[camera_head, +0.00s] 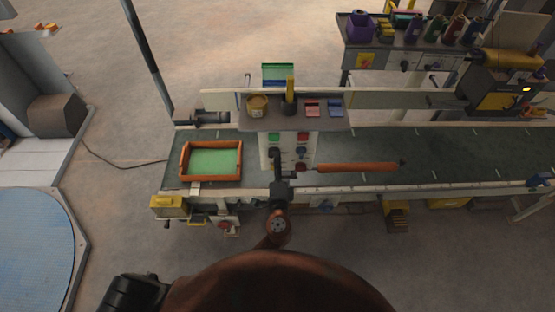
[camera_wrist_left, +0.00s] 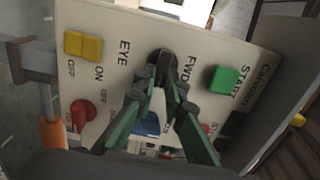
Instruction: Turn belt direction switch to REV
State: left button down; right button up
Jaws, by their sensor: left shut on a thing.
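In the head view my left gripper (camera_head: 278,155) reaches up to the panel front. My right gripper is not in view.
On the panel are a green START button (camera_wrist_left: 223,79), a yellow switch (camera_wrist_left: 83,45) and a red knob (camera_wrist_left: 82,114). An orange-rimmed tray (camera_head: 183,165) sits on the belt (camera_head: 440,155) to the left. A shelf (camera_head: 257,125) with small items overhangs the panel.

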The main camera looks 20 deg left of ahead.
pick_arm(q)
jog(key=c, duration=2)
grip_release()
jog(key=shift+d, duration=0.1)
jog(key=shift+c, duration=0.2)
jog(key=shift+o, duration=0.3)
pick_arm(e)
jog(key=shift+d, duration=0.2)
pick_arm(q)
jog(key=shift+s, duration=0.1)
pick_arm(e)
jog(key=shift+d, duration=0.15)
pick_arm(q)
jog(key=v, duration=1.1)
jog(key=shift+s, duration=0.4)
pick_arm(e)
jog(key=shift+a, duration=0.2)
pick_arm(q)
jog(key=shift+d, duration=0.1)
